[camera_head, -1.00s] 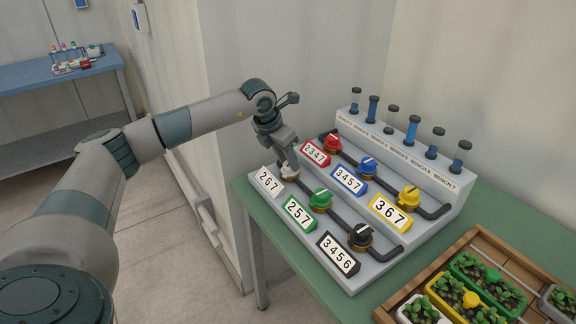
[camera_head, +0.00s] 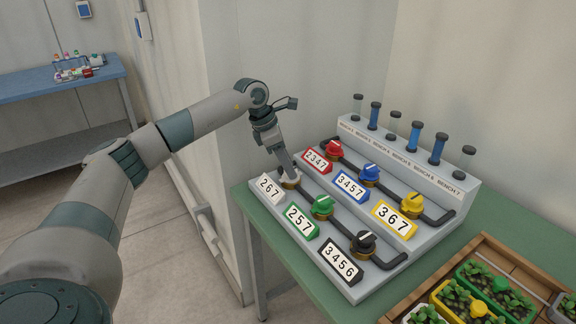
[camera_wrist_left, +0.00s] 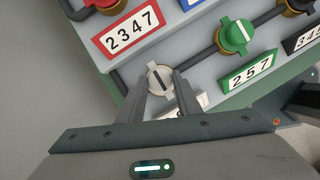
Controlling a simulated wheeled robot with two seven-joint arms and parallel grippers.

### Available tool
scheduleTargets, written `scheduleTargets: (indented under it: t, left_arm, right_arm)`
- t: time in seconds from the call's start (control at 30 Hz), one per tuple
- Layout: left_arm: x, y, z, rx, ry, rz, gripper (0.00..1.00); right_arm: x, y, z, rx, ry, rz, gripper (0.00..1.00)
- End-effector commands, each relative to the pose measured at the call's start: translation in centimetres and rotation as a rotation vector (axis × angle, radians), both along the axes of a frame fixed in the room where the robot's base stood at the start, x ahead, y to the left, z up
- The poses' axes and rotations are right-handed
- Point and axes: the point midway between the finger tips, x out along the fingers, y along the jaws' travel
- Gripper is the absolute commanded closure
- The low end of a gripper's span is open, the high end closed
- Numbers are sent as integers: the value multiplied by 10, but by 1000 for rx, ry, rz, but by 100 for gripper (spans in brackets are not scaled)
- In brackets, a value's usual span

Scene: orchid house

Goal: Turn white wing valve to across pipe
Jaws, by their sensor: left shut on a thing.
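The dark line on the valve's top lies at a steep angle to the pipe (camera_wrist_left: 201,57). My right gripper is out of view.
The green valve (camera_head: 321,206) and black valve (camera_head: 363,242) follow on the same pipe. Red (camera_head: 334,149), blue (camera_head: 369,173) and yellow (camera_head: 412,204) valves stand on the step behind. A wooden tray (camera_head: 408,307) with seedlings is at the lower right.

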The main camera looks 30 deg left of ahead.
Motion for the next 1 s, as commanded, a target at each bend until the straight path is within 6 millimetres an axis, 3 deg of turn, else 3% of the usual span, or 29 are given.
scheduleTargets:
  t: [0.23,0.27,0.3,0.33,0.77,1.0]
  left_arm:
    - [0,1,1,1,-3,1,91]
    - [0,1,1,1,-3,1,64]
    - [0,1,1,1,-3,1,55]
    - [0,1,1,1,-2,2,51]
    - [-1,1,4,0,-2,2,51]
    - [-7,8,25,1,-4,2,51]
  right_arm:
    - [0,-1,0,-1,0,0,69]
    - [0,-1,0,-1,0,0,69]
    - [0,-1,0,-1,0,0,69]
    - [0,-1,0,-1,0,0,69]
    - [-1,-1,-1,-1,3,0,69]
    - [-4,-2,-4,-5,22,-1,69]
